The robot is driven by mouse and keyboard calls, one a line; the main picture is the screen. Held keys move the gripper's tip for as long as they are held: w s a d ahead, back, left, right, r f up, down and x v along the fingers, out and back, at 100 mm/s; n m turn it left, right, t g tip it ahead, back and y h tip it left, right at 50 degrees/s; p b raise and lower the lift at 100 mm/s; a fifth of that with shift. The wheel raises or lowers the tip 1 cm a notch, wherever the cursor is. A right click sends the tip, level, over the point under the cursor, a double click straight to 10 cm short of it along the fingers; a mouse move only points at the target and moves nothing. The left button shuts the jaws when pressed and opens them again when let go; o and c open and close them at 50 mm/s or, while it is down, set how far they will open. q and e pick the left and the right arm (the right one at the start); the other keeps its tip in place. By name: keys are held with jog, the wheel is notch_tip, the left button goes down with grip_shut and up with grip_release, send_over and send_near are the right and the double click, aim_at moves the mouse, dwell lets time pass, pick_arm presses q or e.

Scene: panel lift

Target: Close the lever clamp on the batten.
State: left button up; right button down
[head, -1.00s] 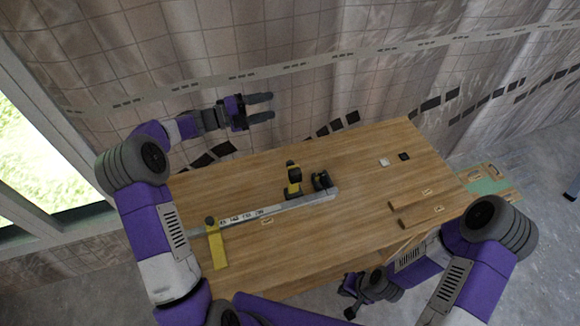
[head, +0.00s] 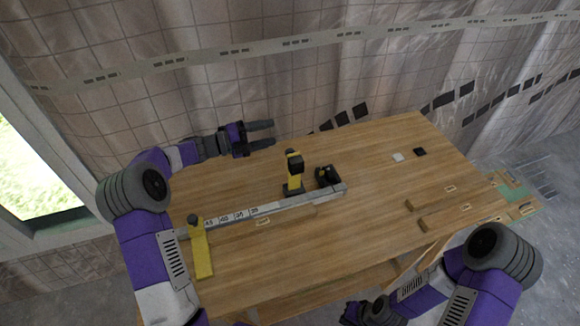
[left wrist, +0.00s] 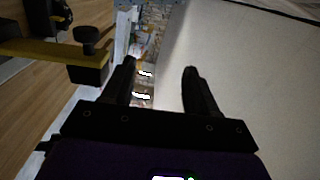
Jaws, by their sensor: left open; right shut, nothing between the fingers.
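A yellow lever clamp with a dark round knob (head: 202,252) sits at the left end of a long pale grey bar with printed numbers (head: 270,208), which I take for the batten. Whether the lever is up or down is too small to tell. My left gripper (head: 273,133) is open and empty, beyond the table's far edge, apart from the clamp. In the left wrist view its fingers (left wrist: 160,72) are spread with nothing between them. A yellow bar with a dark knob (left wrist: 50,50) shows there at upper left. My right gripper (head: 352,313) is low at the near side, partly hidden, and shut.
On the wooden table (head: 370,150) a yellow and black tool (head: 294,172) and a black object (head: 327,176) stand by the bar. Wooden strips (head: 455,217) lie at the right. Small white (head: 398,157) and black (head: 420,152) squares lie farther back. The table's far middle is clear.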

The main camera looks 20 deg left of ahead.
pick_arm(q)
jog(key=b, duration=0.9)
send_near(290, 153)
jog(key=w+d+f, duration=0.1)
jog(key=w+d, duration=0.1)
jog(key=b+x, duration=0.1)
jog(key=x, duration=0.6)
jog(key=shift+w+d, duration=0.15)
jog(key=shift+w, duration=0.25)
grip_shut()
